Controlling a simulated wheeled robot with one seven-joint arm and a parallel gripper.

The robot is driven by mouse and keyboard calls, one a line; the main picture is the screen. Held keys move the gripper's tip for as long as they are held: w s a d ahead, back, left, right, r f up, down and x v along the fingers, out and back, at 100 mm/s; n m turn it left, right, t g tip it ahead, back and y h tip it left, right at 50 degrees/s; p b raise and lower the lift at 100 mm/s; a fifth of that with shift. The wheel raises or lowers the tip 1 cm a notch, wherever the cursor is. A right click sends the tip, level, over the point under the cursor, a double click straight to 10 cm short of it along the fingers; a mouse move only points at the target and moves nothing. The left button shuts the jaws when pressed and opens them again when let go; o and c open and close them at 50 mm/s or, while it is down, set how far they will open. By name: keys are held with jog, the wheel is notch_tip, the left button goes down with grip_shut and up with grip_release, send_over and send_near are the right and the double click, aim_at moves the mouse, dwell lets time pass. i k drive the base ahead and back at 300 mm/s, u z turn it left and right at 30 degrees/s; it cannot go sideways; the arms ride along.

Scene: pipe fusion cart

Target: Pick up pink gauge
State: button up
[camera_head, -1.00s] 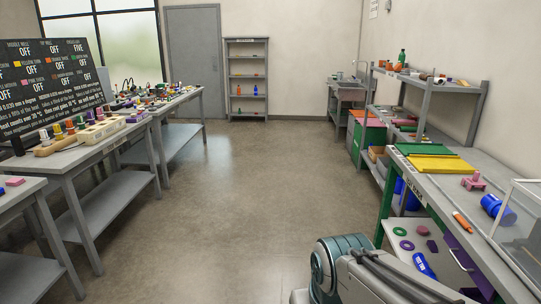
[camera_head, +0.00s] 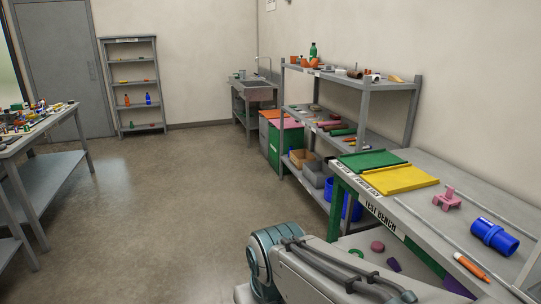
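A small pink gauge-like piece (camera_head: 447,199) stands on the test bench at the right, behind the blue cylinder and right of the yellow mat. A flatter pink piece (camera_head: 377,246) lies on the bench's lower shelf; I cannot tell for sure which of them is the pink gauge. My arm shows at the bottom middle, in front of the bench. My gripper is not in view.
The test bench (camera_head: 425,239) carries a green mat (camera_head: 371,160), a yellow mat (camera_head: 400,179), a blue cylinder (camera_head: 494,237) and an orange marker (camera_head: 471,267). A grey shelf unit (camera_head: 364,110) stands behind it. The floor (camera_head: 170,215) at left centre is clear.

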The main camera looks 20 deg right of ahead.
aim_at(449, 199)
jog(key=z, duration=0.45)
jog(key=i, duration=1.45)
jog(key=z, duration=1.7)
jog(key=i, duration=0.9)
jog(key=z, duration=0.85)
jog(key=i, duration=0.25)
jog(key=z, duration=0.15)
